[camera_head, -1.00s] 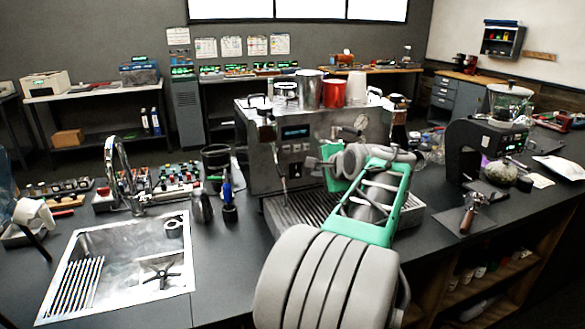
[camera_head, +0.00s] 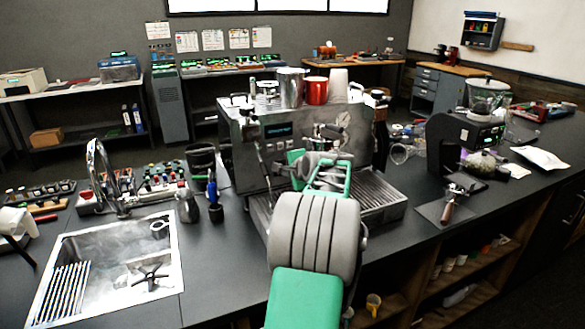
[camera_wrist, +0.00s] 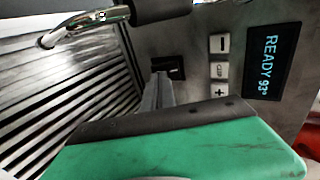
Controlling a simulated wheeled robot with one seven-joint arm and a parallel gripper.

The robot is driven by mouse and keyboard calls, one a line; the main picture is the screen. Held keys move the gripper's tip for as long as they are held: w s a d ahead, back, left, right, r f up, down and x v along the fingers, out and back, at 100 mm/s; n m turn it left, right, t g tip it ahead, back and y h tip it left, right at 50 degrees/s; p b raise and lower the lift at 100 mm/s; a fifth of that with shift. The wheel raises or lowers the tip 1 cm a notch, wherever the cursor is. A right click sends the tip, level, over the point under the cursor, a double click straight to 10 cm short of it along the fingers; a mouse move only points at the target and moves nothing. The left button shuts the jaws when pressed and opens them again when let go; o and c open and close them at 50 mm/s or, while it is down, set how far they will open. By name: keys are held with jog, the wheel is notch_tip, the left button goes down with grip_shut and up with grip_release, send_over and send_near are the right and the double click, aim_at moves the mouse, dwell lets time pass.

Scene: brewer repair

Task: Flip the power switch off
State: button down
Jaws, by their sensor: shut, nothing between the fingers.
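The power switch (camera_wrist: 168,68) is a small black rocker on the metal front panel of the espresso machine, left of the buttons in the wrist view. My gripper (camera_wrist: 159,82) is shut and empty, its narrow fingertips just below the switch in that picture and partly overlapping its lower left edge. I cannot tell whether they touch it. The espresso machine (camera_head: 250,160) stands on the counter in the head view, with my gripper (camera_head: 294,158) close to its front. The switch cannot be made out there. The display (camera_wrist: 263,62) is lit and reads "READY 93°".
Three pale buttons (camera_wrist: 220,70) sit between switch and display. A metal spout (camera_wrist: 90,22) and the ribbed drip tray (camera_wrist: 50,90) lie to the left. A grinder (camera_head: 468,140) and a portafilter (camera_head: 450,200) are at right, a sink (camera_head: 110,262) at left.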

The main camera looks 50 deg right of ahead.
jog(key=shift+w+d+f, duration=0.2)
jog(key=shift+w+f, duration=0.05)
jog(key=shift+w, duration=0.15)
jog(key=shift+w+f, duration=0.1)
jog(key=shift+f, duration=0.15)
jog(key=shift+f+b, duration=0.55)
jog(key=shift+f, duration=0.05)
jog(key=shift+r, duration=0.1)
jog(key=shift+r+p, duration=0.1)
jog(key=shift+p, duration=0.3)
